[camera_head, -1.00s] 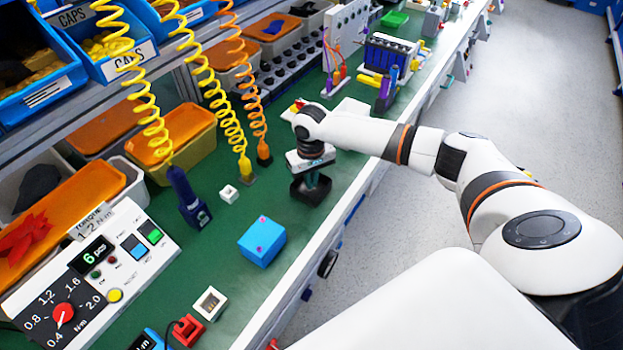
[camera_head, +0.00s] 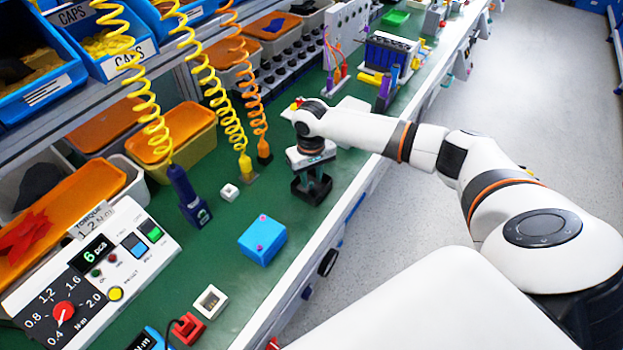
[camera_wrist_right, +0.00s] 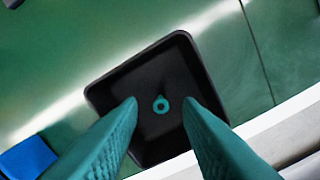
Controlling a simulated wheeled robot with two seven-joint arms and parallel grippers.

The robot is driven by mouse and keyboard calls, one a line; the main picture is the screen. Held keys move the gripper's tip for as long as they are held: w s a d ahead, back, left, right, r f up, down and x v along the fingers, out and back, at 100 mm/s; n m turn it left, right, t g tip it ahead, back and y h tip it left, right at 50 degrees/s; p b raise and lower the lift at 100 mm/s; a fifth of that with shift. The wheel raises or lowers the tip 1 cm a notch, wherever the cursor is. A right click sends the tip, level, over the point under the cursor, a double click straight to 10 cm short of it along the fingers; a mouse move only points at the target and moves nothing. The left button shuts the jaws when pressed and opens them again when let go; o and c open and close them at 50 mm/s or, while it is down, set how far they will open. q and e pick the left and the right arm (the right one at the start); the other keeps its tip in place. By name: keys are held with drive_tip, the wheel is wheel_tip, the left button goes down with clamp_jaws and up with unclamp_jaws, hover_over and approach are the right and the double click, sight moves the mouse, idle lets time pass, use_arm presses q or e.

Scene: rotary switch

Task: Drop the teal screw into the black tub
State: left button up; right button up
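The teal screw (camera_wrist_right: 161,105) shows as a small ring, lying inside the black tub (camera_wrist_right: 112,95) near its middle. The tub also shows in the head view (camera_head: 297,189), standing on the green bench top near its front edge. My right gripper (camera_wrist_right: 160,101) points down over the tub, and its teal fingers are spread with a clear gap on both sides of the screw. In the head view the right gripper (camera_head: 312,182) has its fingers just above or within the tub opening; the screw cannot be made out there. My left gripper is out of view.
A torque control panel (camera_head: 95,265) is at the left. Coiled hoses hang behind. Bare green bench surrounds the tub.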

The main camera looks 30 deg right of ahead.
sight(311, 183)
wheel_tip(311, 183, up, 11)
drive_tip(key=shift+b, duration=0.35)
drive_tip(key=shift+f, duration=0.15)
